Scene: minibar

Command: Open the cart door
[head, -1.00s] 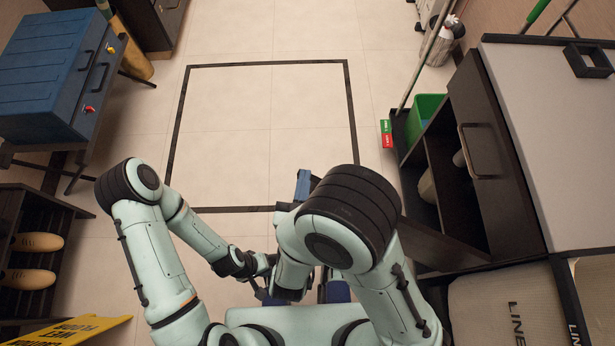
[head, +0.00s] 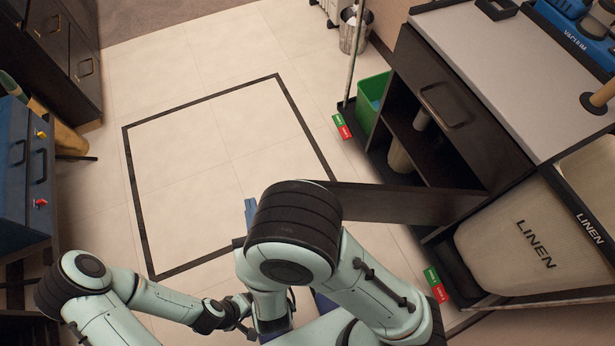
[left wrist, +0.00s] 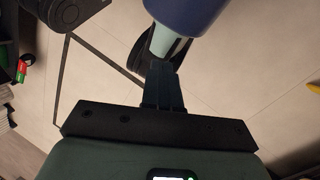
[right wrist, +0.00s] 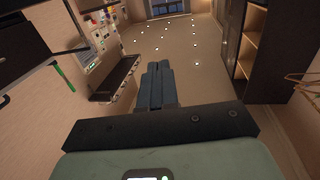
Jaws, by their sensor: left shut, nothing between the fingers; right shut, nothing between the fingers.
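The cart (head: 470,48) stands at the right of the head view. Its dark door panel (head: 400,203) sticks out from the cart front over the floor, so the lower compartment (head: 425,135) shows open. The panel's left end is beside my right arm. My right gripper (head: 250,210) is shut and empty, its blue fingers just left of the arm's dark joint. It also shows shut in the right wrist view (right wrist: 161,85), apart from the cart. My left gripper (head: 243,312) is low in the head view, small there; the left wrist view (left wrist: 163,85) shows it shut and empty.
A green bin (head: 370,98) stands in the cart's far end. A linen bag (head: 515,235) hangs at its near end. A blue cabinet (head: 25,180) is at the left. The floor square (head: 220,150) between them is clear.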

